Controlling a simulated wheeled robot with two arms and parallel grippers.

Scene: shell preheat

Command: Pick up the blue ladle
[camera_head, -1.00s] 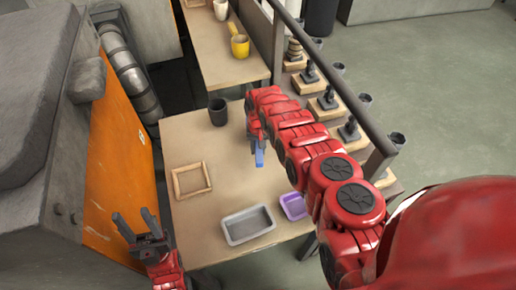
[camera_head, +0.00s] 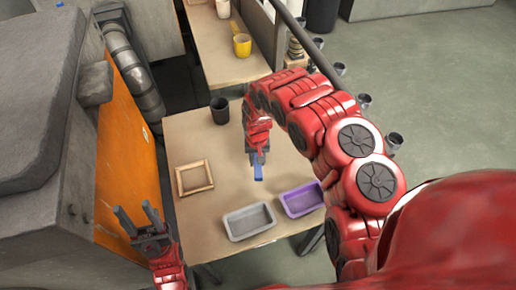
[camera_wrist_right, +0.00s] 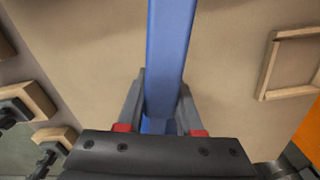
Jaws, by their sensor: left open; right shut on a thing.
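The blue ladle (camera_head: 258,173) shows in the head view as a short blue piece below my right gripper (camera_head: 257,156). In the right wrist view its long flat blue handle (camera_wrist_right: 171,45) runs up from between the fingers. My right gripper is shut on this handle, over the middle of the table (camera_head: 220,185). The ladle's bowl cannot be made out. My left gripper (camera_head: 139,216) is open and empty at the lower left, beside the table and near the orange panel.
A grey tray (camera_head: 250,234) and a purple tray (camera_head: 301,212) lie at the table's near side. A wooden frame (camera_head: 194,191) lies at left, a dark cup (camera_head: 219,104) behind. A rail (camera_head: 298,28) and dark cups line the right. The table's centre is clear.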

